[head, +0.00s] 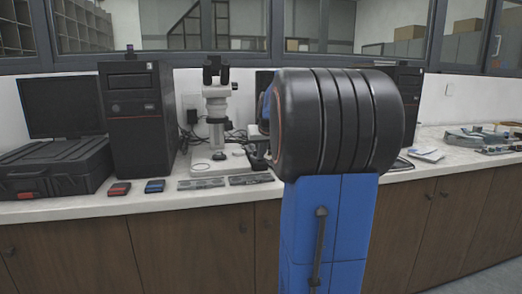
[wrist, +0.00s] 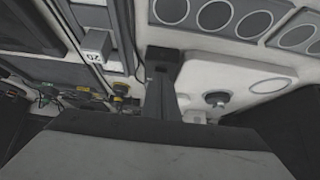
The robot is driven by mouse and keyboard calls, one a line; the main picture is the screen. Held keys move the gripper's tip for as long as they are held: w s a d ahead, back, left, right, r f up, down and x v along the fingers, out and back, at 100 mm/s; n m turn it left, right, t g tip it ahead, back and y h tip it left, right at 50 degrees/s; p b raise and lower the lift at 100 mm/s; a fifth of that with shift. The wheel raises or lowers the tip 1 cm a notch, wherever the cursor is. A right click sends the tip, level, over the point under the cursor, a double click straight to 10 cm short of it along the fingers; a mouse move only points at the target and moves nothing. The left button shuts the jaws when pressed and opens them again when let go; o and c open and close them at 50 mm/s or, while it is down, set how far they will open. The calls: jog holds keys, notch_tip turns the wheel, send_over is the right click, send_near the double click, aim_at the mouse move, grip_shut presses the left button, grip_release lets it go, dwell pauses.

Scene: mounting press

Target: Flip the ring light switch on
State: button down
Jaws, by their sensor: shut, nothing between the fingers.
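A white microscope (head: 216,110) with dark eyepieces stands on the bench in the head view, left of the middle. A ring light or its switch cannot be made out for sure. In the wrist view my gripper (wrist: 163,58) reaches up from the bottom, dark, its fingers together and empty. It lies in front of a pale surface with a row of grey discs (wrist: 215,15). Right of the fingers is a small dark round knob (wrist: 215,99). Left of them is a light block with dark markings (wrist: 96,46). Whether the fingertips touch anything cannot be told.
A black computer tower (head: 140,115), a monitor (head: 62,105) and a black case (head: 55,168) stand left of the microscope. A red-black box (head: 118,189) and a blue-black box (head: 155,186) lie near the bench edge. My arm hides the bench right of the microscope.

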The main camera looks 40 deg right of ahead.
jog(key=shift+s+f, duration=0.1)
jog(key=shift+f, duration=0.2)
jog(key=shift+r, duration=0.15)
jog(key=shift+a+r, duration=0.1)
jog(key=shift+r, duration=0.55)
dwell(0.3)
jog(key=shift+r, duration=0.45)
jog(key=v, duration=1.2)
jog(key=shift+s+a, duration=0.2)
jog(key=shift+s, duration=0.3)
